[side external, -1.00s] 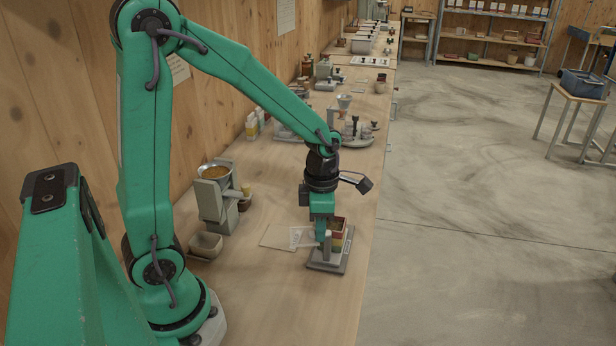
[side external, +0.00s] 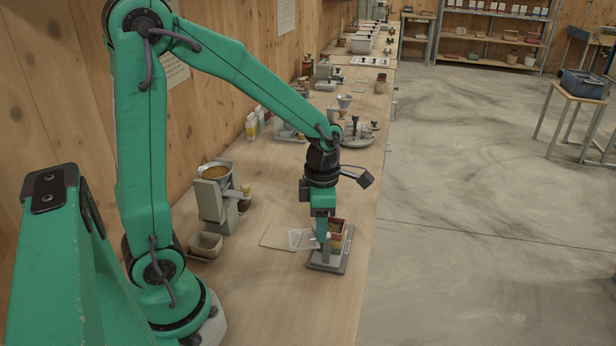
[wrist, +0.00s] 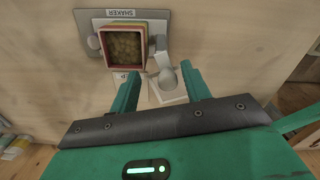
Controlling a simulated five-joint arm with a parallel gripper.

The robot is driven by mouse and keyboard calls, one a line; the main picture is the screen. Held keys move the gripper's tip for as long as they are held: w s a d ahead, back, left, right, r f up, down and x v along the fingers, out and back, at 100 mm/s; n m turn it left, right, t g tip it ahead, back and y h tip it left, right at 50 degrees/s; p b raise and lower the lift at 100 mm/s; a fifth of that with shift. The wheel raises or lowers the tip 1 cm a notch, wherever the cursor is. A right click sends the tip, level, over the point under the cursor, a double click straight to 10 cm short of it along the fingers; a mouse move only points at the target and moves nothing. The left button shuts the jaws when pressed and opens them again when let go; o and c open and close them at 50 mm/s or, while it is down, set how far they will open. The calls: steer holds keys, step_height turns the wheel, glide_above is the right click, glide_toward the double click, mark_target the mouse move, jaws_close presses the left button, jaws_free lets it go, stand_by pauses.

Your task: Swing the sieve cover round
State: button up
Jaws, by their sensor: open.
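The shaker is a grey base plate (side external: 329,262) labelled SHAKER; the plate also shows in the wrist view (wrist: 97,19). A square sieve box (wrist: 124,45) with a reddish rim stands on it, its top open, full of brownish-green grains. A pale flat piece with a rounded knob (wrist: 167,79), apparently the sieve cover, lies beside the box. My gripper (wrist: 160,76) is open, with one finger on each side of the knob; I cannot tell whether they touch it. In the side view my gripper (side external: 322,238) is low at the shaker and hides part of it.
A pale sheet (side external: 275,239) lies left of the shaker. A small bowl (side external: 206,244) and a grey device with a filled pan (side external: 216,173) stand further left. More equipment lines the bench behind. The bench's right edge is close to the shaker.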

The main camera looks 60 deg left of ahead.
steer(key=shift+r, duration=2.4)
steer(key=r+m, duration=0.1)
steer(key=m, duration=0.1)
steer(key=s+r+m, duration=0.1)
steer(key=m, duration=0.1)
steer(key=s+r+m+t, duration=0.1)
steer(key=m, duration=0.1)
steer(key=shift+d, duration=0.2)
steer(key=s+r+m+t, duration=0.2)
steer(key=s+r+m, duration=0.1)
steer(key=m, duration=0.9)
steer(key=s+d+r+m+t, duration=0.1)
steer(key=s+m, duration=0.4)
steer(key=m, duration=0.7)
steer(key=shift+r+t, duration=0.8)
steer(key=shift+r, duration=0.15)
steer(key=w+a+f+n+g, duration=0.1)
steer(key=w+f+n+g, duration=0.2)
steer(key=w, duration=0.6)
steer(key=shift+f+g, duration=0.5)
steer(key=shift+g, duration=0.8)
